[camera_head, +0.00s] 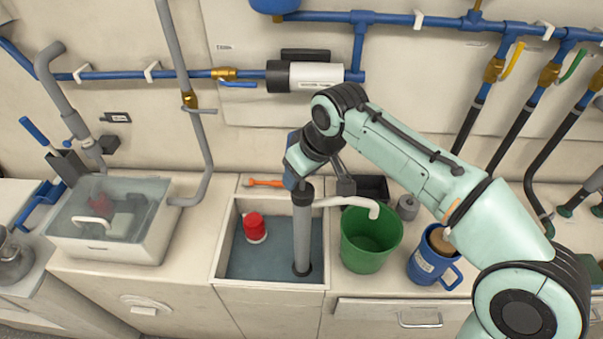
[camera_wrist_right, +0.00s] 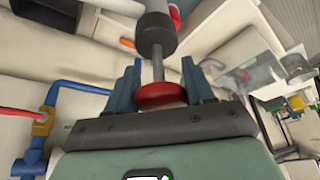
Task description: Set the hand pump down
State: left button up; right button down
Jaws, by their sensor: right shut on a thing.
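The hand pump (camera_head: 302,240) is a grey upright tube with a dark collar and a white spout. It stands in the open well (camera_head: 217,248), its foot low in the blue-grey water. Its spout curves right over the green bucket (camera_head: 366,255). My right gripper (camera_head: 293,183) is at the top of the pump. In the right wrist view, the blue fingers (camera_wrist_right: 161,88) are shut on the pump's red handle (camera_wrist_right: 160,97), below the rod and dark collar (camera_wrist_right: 155,36). I cannot tell whether the foot touches the well floor. My left gripper is not in view.
A red can-like object (camera_head: 254,228) is in the well, left of the pump. A blue jug (camera_head: 432,262) stands right of the bucket. A lidded clear-topped box (camera_head: 110,222) is at left. An orange-handled tool (camera_head: 265,183) lies behind the well. Blue pipes (camera_head: 405,20) cross the wall.

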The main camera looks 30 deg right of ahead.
jog(key=shift+f, duration=0.1)
jog(key=shift+c, duration=2.1)
grip_release()
jog(key=shift+r, duration=0.35)
jog(key=p+v, duration=0.2)
jog(key=v, duration=0.9)
jog(key=shift+s+r+p, duration=0.25)
jog(key=shift+s+p, duration=0.05)
